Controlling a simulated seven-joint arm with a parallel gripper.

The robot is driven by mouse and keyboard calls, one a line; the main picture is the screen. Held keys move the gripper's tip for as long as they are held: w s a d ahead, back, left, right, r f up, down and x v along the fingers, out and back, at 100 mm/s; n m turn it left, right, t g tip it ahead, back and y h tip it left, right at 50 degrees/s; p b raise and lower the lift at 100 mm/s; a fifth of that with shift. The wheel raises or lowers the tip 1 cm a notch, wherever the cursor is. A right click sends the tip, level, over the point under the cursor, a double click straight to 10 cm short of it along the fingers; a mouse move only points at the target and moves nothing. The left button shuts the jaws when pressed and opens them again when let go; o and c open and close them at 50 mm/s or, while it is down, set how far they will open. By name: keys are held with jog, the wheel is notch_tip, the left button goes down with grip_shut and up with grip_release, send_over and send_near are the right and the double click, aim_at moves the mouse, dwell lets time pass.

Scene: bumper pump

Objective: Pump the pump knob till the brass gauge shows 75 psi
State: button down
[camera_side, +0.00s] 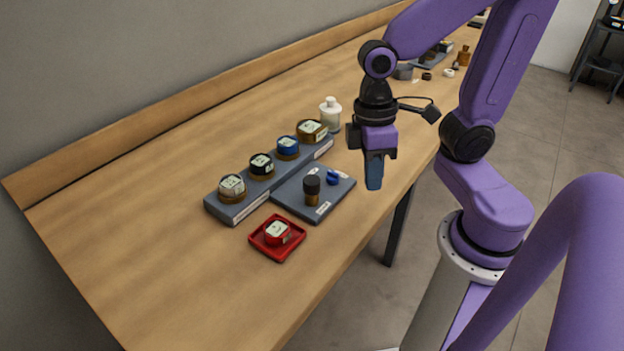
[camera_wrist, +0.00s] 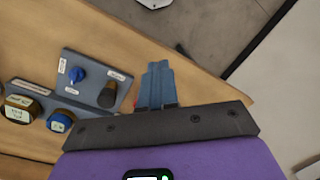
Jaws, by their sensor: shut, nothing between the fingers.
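The pump knob (camera_side: 312,187), black with a brass-coloured lower part, stands upright on the flat grey-blue pump plate (camera_side: 298,208). It also shows in the wrist view (camera_wrist: 107,96), left of my fingers. The brass gauge (camera_side: 311,131) sits at the far end of the gauge rail; it also shows in the wrist view (camera_wrist: 20,106), at the left edge. Its reading is too small to tell. My gripper (camera_side: 374,186) is shut and empty, fingers pointing down, to the right of the plate and apart from the knob. Its fingers are together in the wrist view (camera_wrist: 158,66).
A small blue knob (camera_side: 333,178) is on the plate beside the pump knob. A white bottle (camera_side: 330,115) stands behind. The table's near left is clear.

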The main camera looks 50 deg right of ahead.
jog(key=w+m+g, duration=0.1)
jog(key=w+m, duration=0.2)
jog(key=r+m+t+y, duration=0.1)
jog(key=m+t+y, duration=0.55)
jog(key=m, duration=1.15)
send_over(316, 178)
jog(key=shift+r+g+y, duration=0.2)
jog(key=shift+g+y, duration=0.45)
jog(key=shift+y, duration=0.3)
jog(key=shift+f, duration=4.45)
jog(key=shift+f, duration=0.1)
